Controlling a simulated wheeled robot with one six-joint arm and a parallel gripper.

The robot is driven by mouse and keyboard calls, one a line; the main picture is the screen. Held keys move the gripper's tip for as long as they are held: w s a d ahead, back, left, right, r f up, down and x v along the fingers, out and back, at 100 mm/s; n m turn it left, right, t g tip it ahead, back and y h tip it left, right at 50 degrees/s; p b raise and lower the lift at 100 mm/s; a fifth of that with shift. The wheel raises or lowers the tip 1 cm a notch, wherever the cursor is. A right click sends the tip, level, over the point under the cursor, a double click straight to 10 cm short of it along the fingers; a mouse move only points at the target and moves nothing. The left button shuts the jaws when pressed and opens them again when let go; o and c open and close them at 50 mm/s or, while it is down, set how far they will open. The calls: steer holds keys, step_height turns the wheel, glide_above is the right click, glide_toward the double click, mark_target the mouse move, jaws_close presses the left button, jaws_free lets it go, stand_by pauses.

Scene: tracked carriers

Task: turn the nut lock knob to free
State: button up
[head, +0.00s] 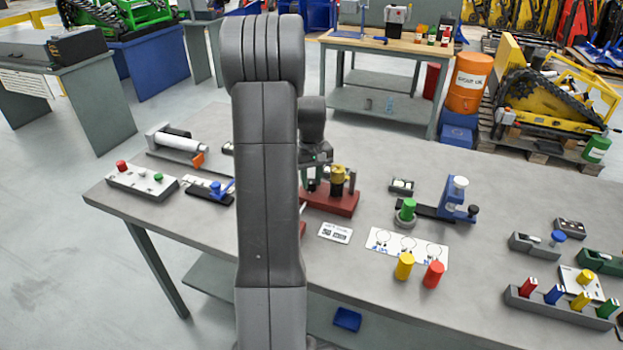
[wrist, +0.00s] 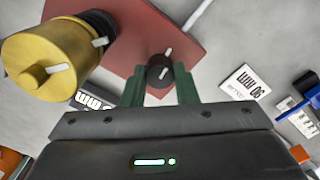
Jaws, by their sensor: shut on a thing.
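The nut lock knob (wrist: 159,72) is a small dark round knob with a white pointer line, standing on a red base plate (wrist: 120,50). In the wrist view its line slants up and to the right. My gripper (wrist: 160,84) has its green fingers on either side of the knob and is shut on it. In the head view my gripper (head: 318,160) is over the red base (head: 340,205), and my arm hides part of it; the knob cannot be made out there. A yellow cylinder (wrist: 45,58) with a white mark stands on a black collar on the same base.
A white label card (head: 335,233) lies in front of the base. A green-topped piece (head: 407,210) and a blue fixture (head: 453,200) stand to the right. Yellow (head: 404,266) and red (head: 433,274) cylinders stand near the front edge. A button box (head: 142,181) is at left.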

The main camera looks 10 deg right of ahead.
mark_target(311, 181)
stand_by(0.5)
steer(key=o, duration=1)
step_height(311, 181, up, 14)
steer(key=shift+f, duration=0.1)
step_height(311, 181, down, 14)
steer(key=shift+r, duration=0.1)
stand_by(0.4)
